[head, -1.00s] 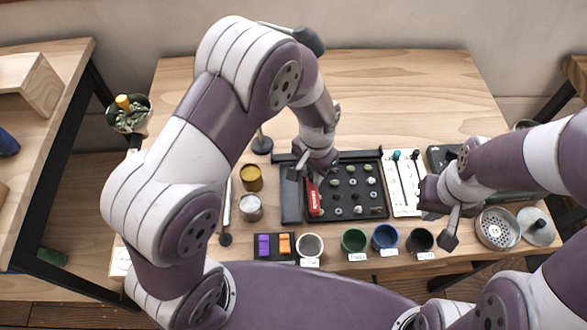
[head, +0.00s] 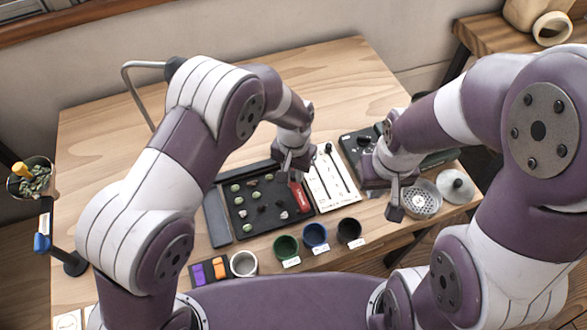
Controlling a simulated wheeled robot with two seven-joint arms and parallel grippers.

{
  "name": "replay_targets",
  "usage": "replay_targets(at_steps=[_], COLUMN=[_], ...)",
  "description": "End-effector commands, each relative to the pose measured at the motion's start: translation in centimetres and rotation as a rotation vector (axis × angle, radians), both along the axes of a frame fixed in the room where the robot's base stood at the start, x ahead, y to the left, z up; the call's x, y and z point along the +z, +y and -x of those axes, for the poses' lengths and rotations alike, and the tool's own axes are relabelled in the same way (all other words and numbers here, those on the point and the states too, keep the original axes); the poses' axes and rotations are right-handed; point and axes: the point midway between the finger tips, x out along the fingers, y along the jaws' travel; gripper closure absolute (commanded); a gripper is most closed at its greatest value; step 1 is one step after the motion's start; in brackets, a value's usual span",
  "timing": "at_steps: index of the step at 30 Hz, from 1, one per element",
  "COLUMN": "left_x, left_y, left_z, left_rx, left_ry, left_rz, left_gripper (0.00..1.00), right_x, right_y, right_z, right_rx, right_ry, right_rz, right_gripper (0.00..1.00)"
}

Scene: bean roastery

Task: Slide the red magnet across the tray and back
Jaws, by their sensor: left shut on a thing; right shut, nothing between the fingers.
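The red magnet (head: 299,197) is a small upright-looking red bar near the right edge of the black tray (head: 240,222). My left gripper (head: 294,180) is shut on the magnet's far end, above the tray's right side. Its fingers partly hide the magnet. Several small green and grey pieces lie on the tray to the left of the magnet. My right gripper (head: 394,212) is shut and empty, near the front edge of the table, well right of the tray.
A perforated metal bowl (head: 421,199) stands beside my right gripper. The back of the wooden table (head: 340,85) is clear.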

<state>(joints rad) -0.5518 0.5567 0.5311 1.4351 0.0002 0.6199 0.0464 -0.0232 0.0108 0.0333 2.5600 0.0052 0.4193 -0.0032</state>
Motion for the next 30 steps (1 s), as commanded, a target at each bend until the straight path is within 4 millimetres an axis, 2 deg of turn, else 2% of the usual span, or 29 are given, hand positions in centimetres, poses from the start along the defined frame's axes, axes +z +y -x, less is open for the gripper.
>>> replay_targets(at_steps=[5, 6, 7, 8, 16, 19, 30], left_x=[0.1, 0.1, 0.1, 0.1, 0.1, 1.2, 10.5], left_y=[0.0, 0.0, 0.0, 0.0, 0.0, 0.0, 0.0], left_z=[-0.1, -0.1, -0.1, -0.1, -0.1, -0.1, -0.1], left_rx=[0.000, 0.000, 0.000, 0.000, 0.000, 0.000, 0.000], left_ry=[-0.004, -0.004, -0.004, -0.003, -0.003, -0.004, -0.005], left_rz=[0.002, 0.002, 0.002, 0.001, 0.001, 0.002, 0.003], left_gripper=[1.00, 0.62, 0.52, 0.49, 0.49, 0.49, 0.49], right_x=[0.0, 0.0, 0.0, 0.0, 0.0, 0.0, -0.3], right_y=[0.0, 0.0, 0.0, 0.0, 0.0, 0.0, 0.0], right_z=[0.0, 0.0, 0.0, 0.0, 0.0, 0.0, 0.0], right_rx=[0.000, 0.000, 0.000, 0.000, 0.000, 0.000, 0.000], right_ry=[0.000, 0.000, 0.000, 0.000, 0.000, 0.000, 0.000], right_rz=[0.000, 0.000, 0.000, 0.000, 0.000, 0.000, 0.000], right_gripper=[1.00, 1.00, 1.00, 1.00, 1.00, 1.00, 1.00])
